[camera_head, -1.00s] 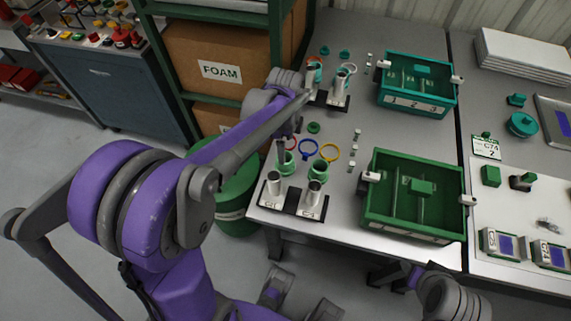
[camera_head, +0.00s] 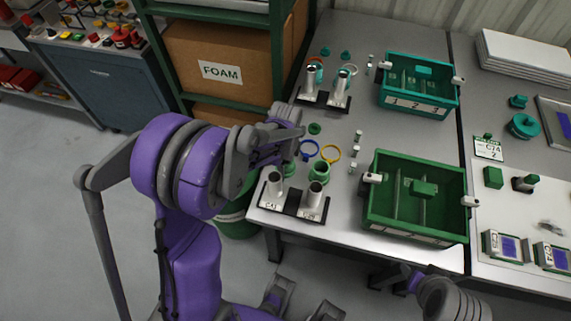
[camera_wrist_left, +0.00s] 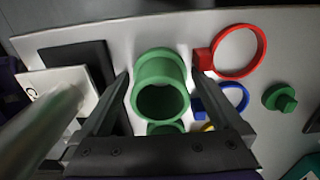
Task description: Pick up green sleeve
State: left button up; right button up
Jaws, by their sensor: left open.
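A green sleeve (camera_wrist_left: 160,88), a hollow ring-topped cylinder, stands on the grey bench between the two spread fingers of my left gripper (camera_wrist_left: 163,84) in the left wrist view. The fingers are open, one on each side, with gaps to the sleeve. In the head view that sleeve (camera_head: 290,169) is partly hidden by my left gripper (camera_head: 289,153), which is above it. A second green sleeve (camera_head: 319,173) stands just to its right; in the wrist view it shows partly behind the first (camera_wrist_left: 165,129).
A black-based fixture with two metal posts (camera_head: 293,200) stands just in front of the sleeves. Blue (camera_head: 308,150) and yellow (camera_head: 330,153) rings lie behind; a red ring (camera_wrist_left: 240,50) lies close by. A green crate (camera_head: 375,205) is to the right, a teal crate (camera_head: 420,109) farther back.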

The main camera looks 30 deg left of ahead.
pick_arm(q)
jog(key=c, duration=1.1)
